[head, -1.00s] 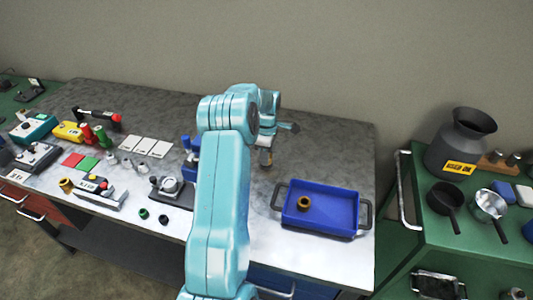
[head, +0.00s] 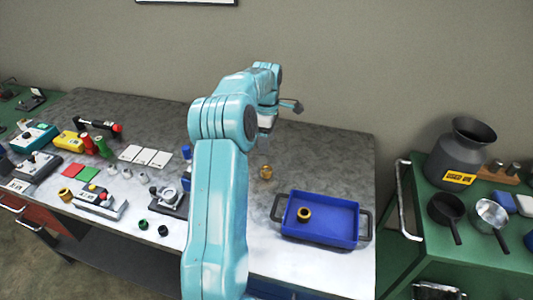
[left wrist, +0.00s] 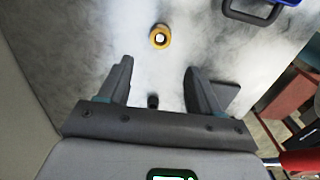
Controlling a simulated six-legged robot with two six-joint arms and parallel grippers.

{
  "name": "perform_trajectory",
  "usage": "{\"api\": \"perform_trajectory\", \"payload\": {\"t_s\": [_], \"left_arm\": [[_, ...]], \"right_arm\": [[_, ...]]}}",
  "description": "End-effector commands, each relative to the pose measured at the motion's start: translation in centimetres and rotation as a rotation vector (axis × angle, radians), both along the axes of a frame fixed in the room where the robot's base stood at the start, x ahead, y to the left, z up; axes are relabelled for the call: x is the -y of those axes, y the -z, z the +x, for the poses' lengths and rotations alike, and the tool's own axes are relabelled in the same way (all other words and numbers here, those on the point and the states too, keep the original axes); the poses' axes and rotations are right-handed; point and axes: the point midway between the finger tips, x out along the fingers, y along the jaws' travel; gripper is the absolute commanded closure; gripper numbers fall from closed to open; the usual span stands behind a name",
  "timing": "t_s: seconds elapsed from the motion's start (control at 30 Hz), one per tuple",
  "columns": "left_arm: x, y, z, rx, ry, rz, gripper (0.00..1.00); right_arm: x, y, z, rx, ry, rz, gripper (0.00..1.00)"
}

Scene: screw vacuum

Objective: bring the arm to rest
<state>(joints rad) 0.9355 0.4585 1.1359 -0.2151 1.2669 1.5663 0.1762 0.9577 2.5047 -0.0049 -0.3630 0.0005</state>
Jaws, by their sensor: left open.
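My left arm reaches up and over the workbench (head: 225,108) from the front. Its gripper (head: 291,105) is small and partly hidden by the arm's end in the head view. In the left wrist view the left gripper (left wrist: 157,68) is open, with two dark fingers apart and nothing between the fingertips. A brass ring-shaped piece (head: 266,172) stands on the bench below the gripper. It also shows in the left wrist view (left wrist: 160,37), beyond the fingertips and apart from them. My right gripper is not in view.
A blue tray (head: 350,240) with a brass ring (head: 304,214) inside is at the bench's right. A green cart (head: 440,235) with pans and a grey can (head: 463,150) stands to the right.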

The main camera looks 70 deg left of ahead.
Motion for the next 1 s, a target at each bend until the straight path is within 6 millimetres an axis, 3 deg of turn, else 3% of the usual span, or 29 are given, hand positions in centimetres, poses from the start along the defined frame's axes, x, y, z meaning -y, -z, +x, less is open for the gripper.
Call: {"api": "perform_trajectory", "payload": {"t_s": [0.23,1.0], "left_arm": [[0.0,-2.1,0.0,-0.001,0.0,-0.002,0.36],[0.1,-2.1,0.1,-0.001,-0.001,-0.002,0.36]], "right_arm": [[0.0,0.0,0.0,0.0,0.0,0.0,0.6],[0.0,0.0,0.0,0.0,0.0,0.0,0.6]]}}
